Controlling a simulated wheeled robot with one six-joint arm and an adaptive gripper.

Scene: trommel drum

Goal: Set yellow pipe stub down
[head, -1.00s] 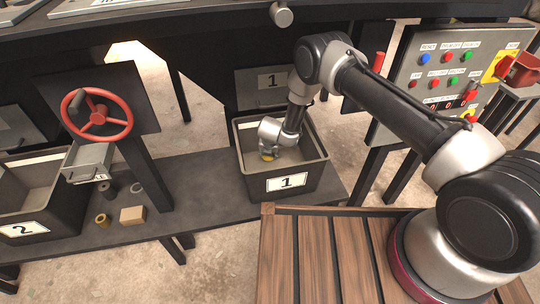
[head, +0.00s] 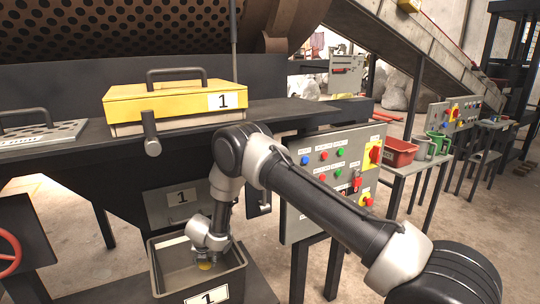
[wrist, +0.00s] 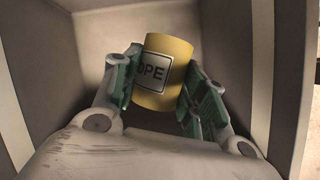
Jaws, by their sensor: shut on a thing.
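The yellow pipe stub (wrist: 166,72) is between the two green-padded fingers of my gripper (wrist: 160,95) in the wrist view. Its white label reads "OPE", partly covered by a finger. In the head view my gripper (head: 206,260) reaches down into the grey bin labelled 1 (head: 214,294), and a small part of the yellow stub (head: 205,266) shows below it. The bin walls surround the stub in the wrist view. Whether the stub touches the bin floor I cannot tell.
A chute flap labelled 1 (head: 178,201) hangs just behind the bin. A control panel (head: 335,165) stands to the right, close to my arm. A yellow lidded box labelled 1 (head: 165,104) sits above, and a red handwheel (head: 8,252) is at the left edge.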

